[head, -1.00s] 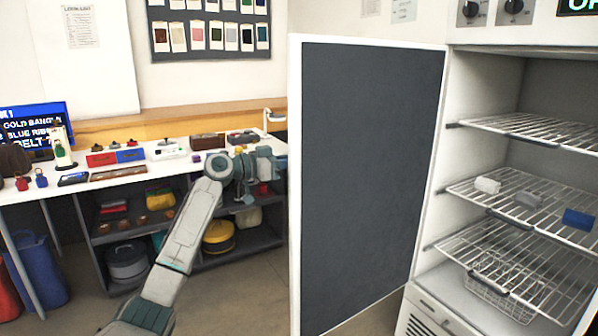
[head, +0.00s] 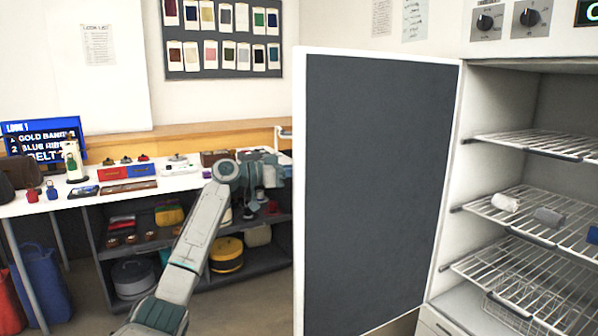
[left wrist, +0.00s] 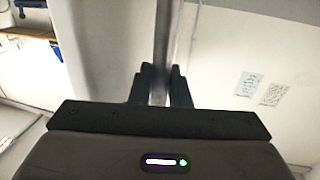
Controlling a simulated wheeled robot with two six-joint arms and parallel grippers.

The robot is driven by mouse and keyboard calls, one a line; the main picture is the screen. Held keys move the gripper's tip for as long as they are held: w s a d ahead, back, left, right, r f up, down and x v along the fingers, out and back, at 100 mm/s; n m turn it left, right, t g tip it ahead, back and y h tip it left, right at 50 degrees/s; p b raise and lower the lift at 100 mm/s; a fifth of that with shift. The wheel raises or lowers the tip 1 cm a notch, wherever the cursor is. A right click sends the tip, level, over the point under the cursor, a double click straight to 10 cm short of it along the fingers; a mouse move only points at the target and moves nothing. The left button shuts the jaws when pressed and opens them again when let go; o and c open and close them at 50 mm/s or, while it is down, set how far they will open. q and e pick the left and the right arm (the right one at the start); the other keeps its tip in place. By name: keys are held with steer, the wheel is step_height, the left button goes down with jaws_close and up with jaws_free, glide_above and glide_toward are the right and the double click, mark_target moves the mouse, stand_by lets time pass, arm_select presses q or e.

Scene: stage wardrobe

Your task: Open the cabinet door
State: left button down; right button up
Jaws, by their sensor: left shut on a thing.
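The cabinet door (head: 375,185) stands wide open, its dark grey inner panel with white edges facing me. It hangs from the left side of the white cabinet (head: 480,110), and the wire shelves inside are exposed. My left arm reaches to the left of the door, and its gripper end is hidden behind the door's left edge in the head view. In the left wrist view my left gripper (left wrist: 160,88) is shut on a narrow upright bar (left wrist: 162,40), which looks like the door handle. My right gripper is not in view.
Rolled cloths in white (head: 506,202), grey and blue lie on a wire shelf (head: 485,207). A white table (head: 70,200) with small accessories stands at the left, bins and bags below it. A wire basket (head: 510,310) sits low in the cabinet. Floor shows between table and door.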

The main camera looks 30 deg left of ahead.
arm_select(q)
steer(key=c, duration=1.7)
jaws_free()
steer(key=shift+c, duration=0.2)
steer(key=shift+w+d, duration=0.1)
steer(key=shift+d, duration=0.1)
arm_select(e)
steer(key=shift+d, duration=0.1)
